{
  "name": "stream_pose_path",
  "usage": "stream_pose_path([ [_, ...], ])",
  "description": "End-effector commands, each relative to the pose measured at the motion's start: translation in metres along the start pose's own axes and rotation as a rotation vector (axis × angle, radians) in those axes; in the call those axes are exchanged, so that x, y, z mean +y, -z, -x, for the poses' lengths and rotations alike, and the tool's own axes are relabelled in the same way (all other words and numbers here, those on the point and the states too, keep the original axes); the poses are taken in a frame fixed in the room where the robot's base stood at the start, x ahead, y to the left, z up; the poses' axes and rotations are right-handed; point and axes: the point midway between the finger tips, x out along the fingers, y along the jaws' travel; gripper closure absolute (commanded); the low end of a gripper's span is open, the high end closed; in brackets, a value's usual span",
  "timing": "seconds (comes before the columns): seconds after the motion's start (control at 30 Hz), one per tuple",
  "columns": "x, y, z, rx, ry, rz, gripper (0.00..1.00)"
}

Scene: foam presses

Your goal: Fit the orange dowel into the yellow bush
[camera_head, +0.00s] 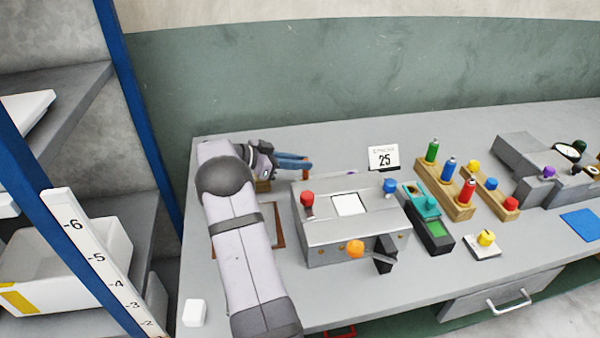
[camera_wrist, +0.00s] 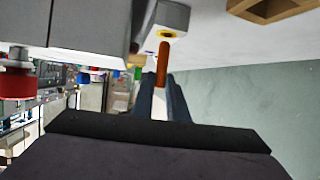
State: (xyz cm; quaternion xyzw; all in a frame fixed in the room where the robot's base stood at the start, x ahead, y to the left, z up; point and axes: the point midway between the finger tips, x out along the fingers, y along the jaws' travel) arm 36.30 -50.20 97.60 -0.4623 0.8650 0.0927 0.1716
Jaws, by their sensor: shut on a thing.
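My gripper (camera_head: 305,162) is at the back left of the bench, its blue fingers pointing right behind the grey press. In the wrist view its fingers (camera_wrist: 163,82) are shut on the orange dowel (camera_wrist: 164,62), which sticks out beyond the fingertips. The yellow bush (camera_wrist: 167,34) is a ring in a pale grey block in the wrist view. The dowel's free end appears close to the bush, just below it in the picture; I cannot tell whether they touch. I cannot make out the bush in the head view.
The grey press (camera_head: 349,228) with red and blue knobs and an orange-knobbed lever stands right of my arm. A sign reading 25 (camera_head: 384,158) stands behind it. Wooden racks (camera_head: 444,193) with coloured pieces are farther right. A white block (camera_head: 194,313) is at the front left.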

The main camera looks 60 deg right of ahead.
Motion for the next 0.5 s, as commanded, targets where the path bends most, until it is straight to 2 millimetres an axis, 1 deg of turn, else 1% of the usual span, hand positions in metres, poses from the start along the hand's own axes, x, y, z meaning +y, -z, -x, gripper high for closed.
stream_pose_path([
  [0.17,0.000,-0.002,-0.001,0.001,0.001,0.000,1.00],
  [0.27,0.000,-0.007,-0.003,0.001,0.000,0.001,1.00],
  [0.5,0.000,-0.032,-0.013,0.001,0.000,0.002,1.00],
])
